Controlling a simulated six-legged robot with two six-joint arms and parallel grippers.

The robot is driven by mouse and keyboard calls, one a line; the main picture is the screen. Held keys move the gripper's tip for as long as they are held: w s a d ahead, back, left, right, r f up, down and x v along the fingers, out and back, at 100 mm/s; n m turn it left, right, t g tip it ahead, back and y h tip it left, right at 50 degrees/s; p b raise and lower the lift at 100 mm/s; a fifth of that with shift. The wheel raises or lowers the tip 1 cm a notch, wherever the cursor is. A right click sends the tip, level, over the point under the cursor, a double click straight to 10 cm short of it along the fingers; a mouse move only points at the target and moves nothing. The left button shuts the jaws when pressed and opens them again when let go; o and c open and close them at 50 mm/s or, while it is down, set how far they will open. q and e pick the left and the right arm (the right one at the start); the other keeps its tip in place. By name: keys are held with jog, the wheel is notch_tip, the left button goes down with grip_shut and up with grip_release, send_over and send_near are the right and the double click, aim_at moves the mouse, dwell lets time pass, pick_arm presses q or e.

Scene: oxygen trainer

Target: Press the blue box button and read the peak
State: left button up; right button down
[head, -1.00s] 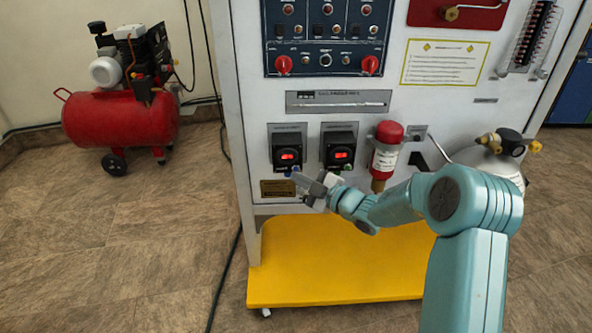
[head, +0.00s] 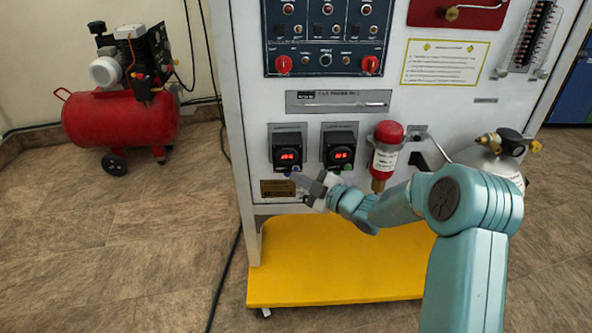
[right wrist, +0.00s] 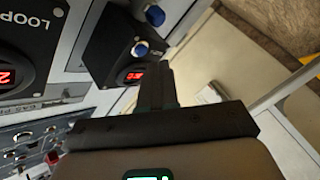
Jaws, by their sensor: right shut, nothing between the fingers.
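The left meter box (head: 288,142) and the right meter box (head: 340,139) are black with lit red displays, mounted low on the white panel. Their digits are too small to read surely. My right gripper (head: 296,178) is shut and empty just below the left box, its tips covering the button area in the head view. In the right wrist view, the shut fingers (right wrist: 158,85) point toward a black box with a red display (right wrist: 134,75). A blue button (right wrist: 140,48) is on that box, slightly apart from the tips in the picture. My left gripper is not in view.
A red cylinder (head: 386,150) hangs right of the boxes, near my right arm. The yellow base (head: 330,270) juts out below. A red compressor (head: 120,118) stands at the left. A box lettered LOOP (right wrist: 20,45) is beside the other in the right wrist view.

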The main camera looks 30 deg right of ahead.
dwell(0.7)
jog(key=shift+w+d, duration=0.25)
jog(key=shift+w, duration=0.15)
jog(key=shift+w+d, duration=0.2)
jog(key=shift+w, duration=0.1)
dwell(0.5)
jog(key=shift+s, duration=0.1)
jog(key=shift+s+a+b, duration=0.45)
jog(key=shift+s+b, duration=0.15)
jog(key=shift+b, duration=0.05)
